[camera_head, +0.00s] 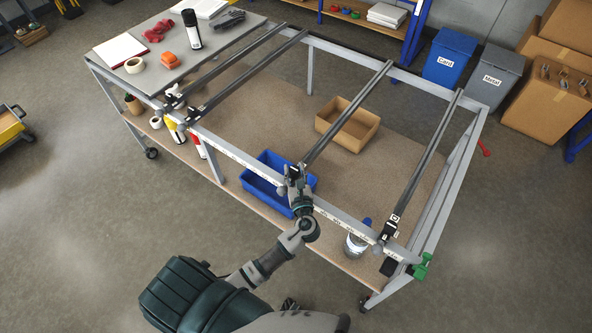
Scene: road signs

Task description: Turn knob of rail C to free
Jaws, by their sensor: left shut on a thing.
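Several dark rails run across the metal frame table (460,160), each with a small black clamp with a white label at its front end. The labels are too small to read, so I cannot tell for sure which is rail C. The third rail from the left (347,115) ends at my left gripper (295,182). The gripper is shut on the knob at that rail's front end. Gripper and wrist mostly hide the knob, so its setting does not show. The rightmost rail (430,150) has its clamp (387,231) in plain view. My right gripper is not in view.
On the lower shelf are a blue bin (254,182), a cardboard box (352,133) and a clear bottle (356,243). A grey top (190,65) at the left holds tape and tools. A green clamp (422,267) sits at the front right corner.

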